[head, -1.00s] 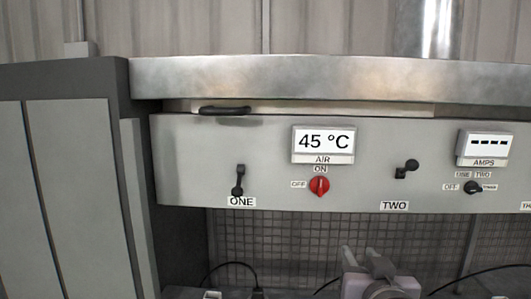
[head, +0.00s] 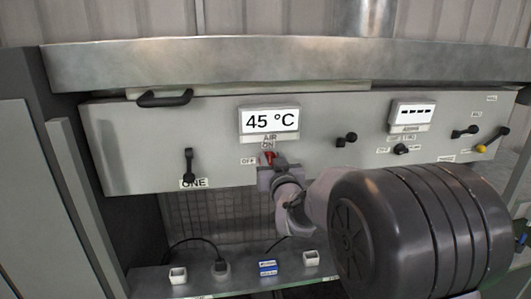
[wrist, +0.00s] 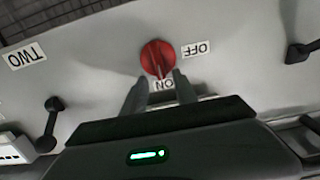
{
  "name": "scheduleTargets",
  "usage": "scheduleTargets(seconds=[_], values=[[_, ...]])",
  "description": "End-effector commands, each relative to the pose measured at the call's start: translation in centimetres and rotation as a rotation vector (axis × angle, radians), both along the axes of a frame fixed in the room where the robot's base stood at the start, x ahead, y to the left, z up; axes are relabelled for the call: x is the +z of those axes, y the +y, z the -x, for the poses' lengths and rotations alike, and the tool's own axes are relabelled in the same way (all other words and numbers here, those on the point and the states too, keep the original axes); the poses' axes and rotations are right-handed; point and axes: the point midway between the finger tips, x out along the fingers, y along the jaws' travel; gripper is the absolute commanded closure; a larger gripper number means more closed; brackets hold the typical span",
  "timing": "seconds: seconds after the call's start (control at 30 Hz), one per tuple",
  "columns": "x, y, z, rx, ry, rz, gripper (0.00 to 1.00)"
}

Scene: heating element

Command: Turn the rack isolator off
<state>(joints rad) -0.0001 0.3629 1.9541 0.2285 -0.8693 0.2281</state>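A red rotary knob (head: 269,157) sits on the grey panel below the 45 °C display, with ON above it and OFF to its left. No label naming it the rack isolator is legible. In the wrist view, which is upside down, the knob (wrist: 158,56) has its pointer towards the ON label. My gripper (head: 267,171) is at the knob in the head view and partly covers it. In the wrist view my gripper (wrist: 159,77) is open, its two fingertips apart beside the ON label at the knob's near edge. Whether they touch it I cannot tell.
Black lever handles ONE (head: 189,166) and TWO (head: 346,139) stick out on either side of the knob. A shelf (head: 215,284) with sockets and cables runs below the panel.

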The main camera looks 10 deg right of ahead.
Motion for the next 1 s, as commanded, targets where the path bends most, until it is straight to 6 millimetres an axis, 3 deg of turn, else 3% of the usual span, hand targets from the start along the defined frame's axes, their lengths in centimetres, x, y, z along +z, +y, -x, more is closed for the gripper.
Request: scheduleTargets(seconds=[0.3,0.5,1.0], values=[[-0.10,0.01,-0.39,0.000,0.001,0.000,0.65],[-0.07,0.01,-0.37,0.000,0.001,0.000,1.00],[-0.42,0.26,-0.36,0.001,-0.004,0.080,1.00]])
